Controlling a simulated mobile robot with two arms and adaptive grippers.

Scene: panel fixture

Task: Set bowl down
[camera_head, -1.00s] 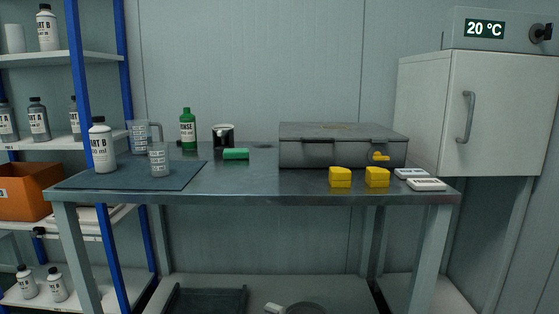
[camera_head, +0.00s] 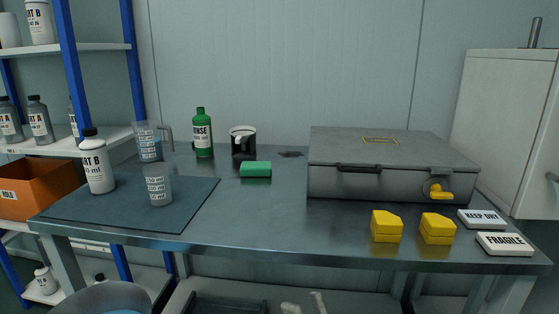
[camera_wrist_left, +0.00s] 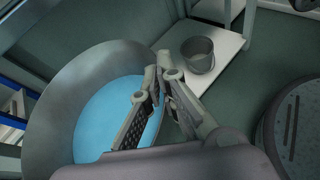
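A large grey bowl (camera_wrist_left: 52,100) with a flat light-blue area (camera_wrist_left: 103,115) inside fills the left of the left wrist view. I cannot tell whether the blue is liquid. My left gripper (camera_wrist_left: 157,80) has one finger inside the bowl and one outside, shut on its wall. The bowl's rim (camera_head: 105,290) also shows at the bottom left of the head view, in front of and below the table top. My right gripper (camera_head: 304,303) shows only pale fingertips at the bottom edge of the head view, spread apart with nothing visible between them.
The table (camera_head: 260,225) has a bare middle. A dark mat (camera_head: 125,212) holds a white bottle (camera_head: 97,165) and a beaker (camera_head: 159,187). A grey case (camera_head: 385,180), yellow blocks (camera_head: 386,227) and labelled boxes (camera_head: 504,244) fill the right. A bucket (camera_wrist_left: 198,57) stands below.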

